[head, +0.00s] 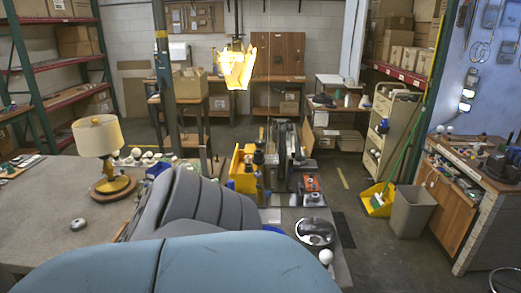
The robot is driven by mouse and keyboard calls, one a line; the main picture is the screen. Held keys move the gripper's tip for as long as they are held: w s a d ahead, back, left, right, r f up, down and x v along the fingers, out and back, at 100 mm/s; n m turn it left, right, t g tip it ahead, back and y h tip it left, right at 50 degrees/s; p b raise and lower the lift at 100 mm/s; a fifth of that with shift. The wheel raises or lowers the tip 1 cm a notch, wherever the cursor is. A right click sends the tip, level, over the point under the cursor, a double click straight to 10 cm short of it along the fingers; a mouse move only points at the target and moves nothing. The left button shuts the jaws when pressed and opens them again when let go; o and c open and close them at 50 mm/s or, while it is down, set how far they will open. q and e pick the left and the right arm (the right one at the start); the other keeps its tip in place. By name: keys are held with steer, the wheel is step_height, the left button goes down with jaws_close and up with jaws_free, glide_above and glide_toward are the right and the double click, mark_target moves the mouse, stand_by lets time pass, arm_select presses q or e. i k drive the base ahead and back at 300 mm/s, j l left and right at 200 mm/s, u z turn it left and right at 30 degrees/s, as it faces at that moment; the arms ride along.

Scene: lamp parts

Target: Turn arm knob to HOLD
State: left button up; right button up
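A table lamp (99,140) with a cream drum shade and a brass-coloured base stands upright on the grey tabletop at the left. A small round silver part (78,224) lies in front of it. A dark upright apparatus (284,155) stands on the worktop near the centre. I cannot make out an arm knob or a HOLD mark at this size. Neither of my grippers can be made out. A large grey ribbed shape and a blue-grey surface fill the lower middle and hide part of the worktop.
A yellow bin (241,165) stands beside the apparatus. A shiny round dish (315,232) and a white ball-shaped part (326,257) lie near the worktop's right edge. A lit lamp (237,66) hangs above. Floor to the right is open up to a grey bin (412,212).

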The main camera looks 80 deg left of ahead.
mark_target(259, 142)
steer(key=u, duration=2.55)
steer(key=i+j+u, duration=0.25)
steer(key=i, duration=0.15)
steer(key=i+j+u, duration=0.25)
steer(key=i, duration=0.2)
steer(key=k+l, duration=0.05)
